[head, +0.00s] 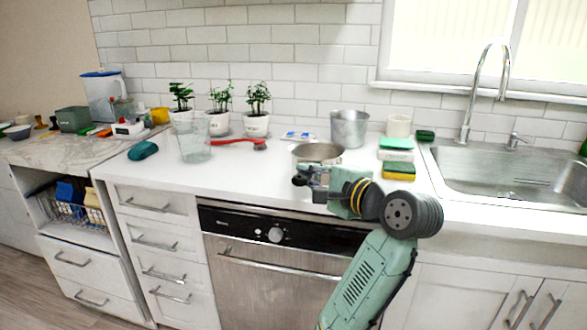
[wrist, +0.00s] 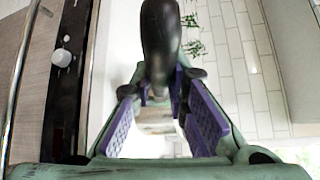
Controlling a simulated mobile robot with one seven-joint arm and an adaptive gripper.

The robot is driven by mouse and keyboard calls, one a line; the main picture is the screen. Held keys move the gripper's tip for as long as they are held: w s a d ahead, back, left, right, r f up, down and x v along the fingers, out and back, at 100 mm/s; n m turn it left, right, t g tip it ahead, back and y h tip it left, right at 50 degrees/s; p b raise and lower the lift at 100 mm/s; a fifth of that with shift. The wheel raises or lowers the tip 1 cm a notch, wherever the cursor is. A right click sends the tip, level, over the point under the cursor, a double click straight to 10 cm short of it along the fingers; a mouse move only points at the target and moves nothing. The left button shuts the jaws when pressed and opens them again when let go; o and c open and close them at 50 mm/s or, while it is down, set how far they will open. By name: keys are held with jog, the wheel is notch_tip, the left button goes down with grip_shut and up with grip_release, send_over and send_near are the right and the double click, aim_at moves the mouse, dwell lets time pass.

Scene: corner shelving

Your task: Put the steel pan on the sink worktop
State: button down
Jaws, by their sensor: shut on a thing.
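The steel pan (head: 318,151) shows in the head view over the front part of the white worktop (head: 240,176), above the dishwasher. It looks upright; I cannot tell whether it touches the surface. My gripper (head: 302,177) is at its near side, over the worktop's front edge. In the wrist view a dark handle (wrist: 160,40) runs down between the purple finger pads of my gripper (wrist: 158,110), and the jaws are shut on it. My gripper hides part of the pan and its handle in the head view.
A steel pot (head: 349,128), stacked sponges (head: 397,157) and the sink (head: 505,172) are to the right. A red brush (head: 240,142), a clear glass container (head: 192,142) and potted plants (head: 256,122) are left and behind. The front left worktop is mostly clear.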

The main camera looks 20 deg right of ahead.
jog(key=shift+w+d+f+p, duration=0.1)
jog(key=shift+w+f+p, duration=0.6)
jog(key=shift+w, duration=1.25)
jog(key=shift+w+d+f+p, duration=0.1)
jog(key=shift+w+f+p, duration=0.6)
jog(key=shift+w, duration=1.3)
jog(key=shift+w+f+p, duration=0.45)
jog(key=shift+w+f, duration=0.4)
jog(key=shift+w, duration=1.1)
jog(key=shift+f, duration=0.15)
jog(key=c, duration=1.6)
grip_release()
jog(key=b+v, duration=0.1)
jog(key=v, duration=0.5)
jog(key=b+v, duration=0.2)
jog(key=v, duration=0.4)
jog(key=shift+r, duration=0.2)
